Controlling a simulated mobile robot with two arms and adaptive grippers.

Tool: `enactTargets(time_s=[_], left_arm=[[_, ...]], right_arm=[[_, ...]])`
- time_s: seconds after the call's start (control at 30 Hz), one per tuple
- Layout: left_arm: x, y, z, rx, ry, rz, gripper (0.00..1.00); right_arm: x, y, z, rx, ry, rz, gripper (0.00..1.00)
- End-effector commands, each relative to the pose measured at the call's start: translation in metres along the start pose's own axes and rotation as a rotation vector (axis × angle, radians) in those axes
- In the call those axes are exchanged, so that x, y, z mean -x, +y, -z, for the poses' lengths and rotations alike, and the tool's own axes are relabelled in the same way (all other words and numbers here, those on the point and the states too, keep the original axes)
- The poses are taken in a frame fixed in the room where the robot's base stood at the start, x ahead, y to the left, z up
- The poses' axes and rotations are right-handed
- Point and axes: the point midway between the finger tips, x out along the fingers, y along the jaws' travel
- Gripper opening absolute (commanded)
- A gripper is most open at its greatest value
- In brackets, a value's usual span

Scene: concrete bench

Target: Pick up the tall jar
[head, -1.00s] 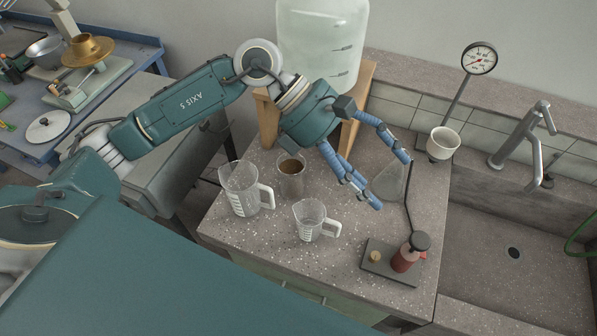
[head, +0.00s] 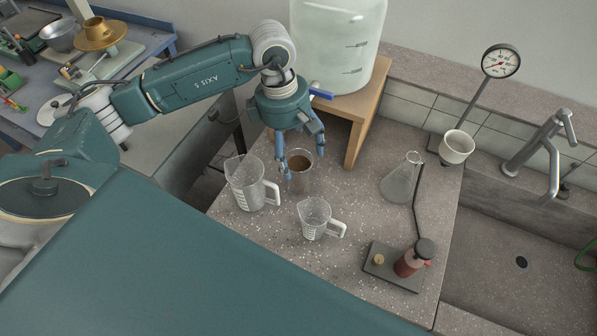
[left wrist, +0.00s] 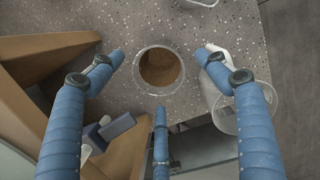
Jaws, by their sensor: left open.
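The tall jar (head: 301,183) is a clear glass cylinder holding brown contents. It stands upright on the speckled bench, just right of the larger measuring jug. In the left wrist view its round mouth and brown contents (left wrist: 161,68) show between my fingers. My left gripper (head: 299,160) points down over the jar, its blue fingers spread open and empty. One finger crosses in front of the jar's left side in the head view. I cannot tell whether any finger touches the glass. My right gripper is not in view.
A large measuring jug (head: 246,188) stands close left of the jar, a smaller jug (head: 314,222) in front. A wooden stand (head: 366,121) bearing a big bottle (head: 338,45) is behind. A conical flask (head: 398,186) and a red pump (head: 411,260) are right, before the sink.

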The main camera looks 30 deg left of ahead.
Motion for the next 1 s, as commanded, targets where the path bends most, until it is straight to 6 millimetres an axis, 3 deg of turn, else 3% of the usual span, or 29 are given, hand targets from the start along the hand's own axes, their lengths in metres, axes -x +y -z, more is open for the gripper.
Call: enactTargets(time_s=[0.07, 0.23, 0.5, 0.83, 1.0], left_arm=[[-0.009, 0.0, -0.002, 0.001, -0.001, 0.007, 0.75], [-0.032, 0.001, -0.001, 0.0, 0.0, 0.003, 0.75], [-0.037, 0.002, -0.001, -0.001, -0.001, 0.001, 0.75], [-0.036, 0.001, -0.002, -0.001, -0.001, 0.002, 0.12], [-0.036, 0.001, -0.002, -0.001, -0.002, 0.002, 0.1]], right_arm=[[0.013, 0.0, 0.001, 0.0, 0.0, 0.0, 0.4], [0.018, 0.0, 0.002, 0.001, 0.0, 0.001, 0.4], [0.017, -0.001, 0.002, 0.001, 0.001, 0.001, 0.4], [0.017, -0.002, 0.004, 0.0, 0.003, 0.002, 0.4], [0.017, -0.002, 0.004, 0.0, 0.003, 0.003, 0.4]])
